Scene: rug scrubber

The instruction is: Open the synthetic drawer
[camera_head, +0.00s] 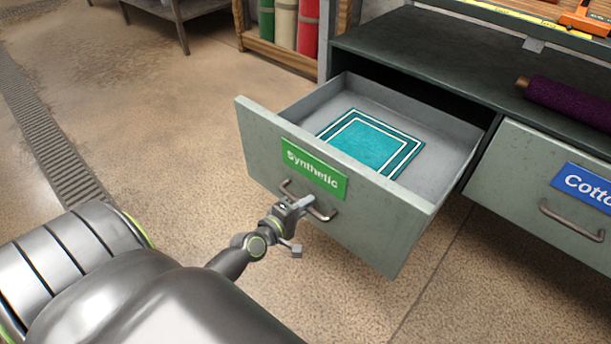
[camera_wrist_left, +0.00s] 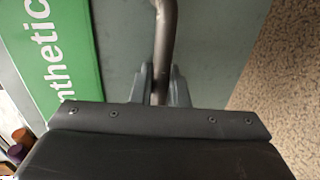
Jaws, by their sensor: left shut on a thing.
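The synthetic drawer (camera_head: 400,215) has a grey-green front with a green "Synthetic" label (camera_head: 314,170). It is pulled well out of the cabinet, and its inside shows. A teal rug sample (camera_head: 372,145) with white and dark borders lies flat in it. My left gripper (camera_head: 300,207) is at the metal drawer handle (camera_head: 325,213) below the label. In the left wrist view its two fingers (camera_wrist_left: 162,88) are closed around the handle bar (camera_wrist_left: 166,35). The green label (camera_wrist_left: 62,50) shows at the left there. My right gripper is not in view.
A closed drawer with a blue "Cotton" label (camera_head: 585,186) and its own handle (camera_head: 570,222) is at the right. A purple roll (camera_head: 570,103) lies on the dark cabinet top (camera_head: 440,60). Coloured rolls (camera_head: 285,25) stand behind. The floor (camera_head: 180,120) left of the drawer is clear.

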